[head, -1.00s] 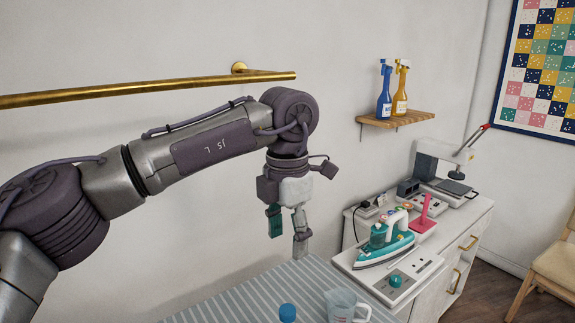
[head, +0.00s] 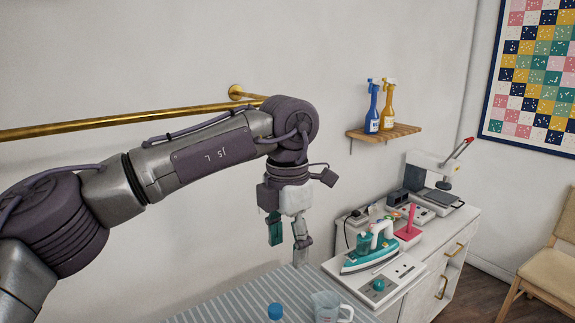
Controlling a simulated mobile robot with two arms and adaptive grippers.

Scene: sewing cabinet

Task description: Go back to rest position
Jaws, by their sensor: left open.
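My left arm comes in from the left, and my left gripper (head: 287,236) hangs down over the far edge of the striped ironing surface. Its two fingers are apart, with nothing between them. The teal and white iron (head: 369,249) stands on its white station (head: 385,287), to the right of the gripper and apart from it. My right gripper is out of view.
The striped surface (head: 225,306) lies below, with a blue-capped bottle (head: 275,312) and a clear measuring jug (head: 328,307) at its front. A white cabinet (head: 458,252) holds a press machine (head: 435,174). Two spray bottles stand on a wooden shelf (head: 384,132). A brass rail (head: 130,120) runs along the wall.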

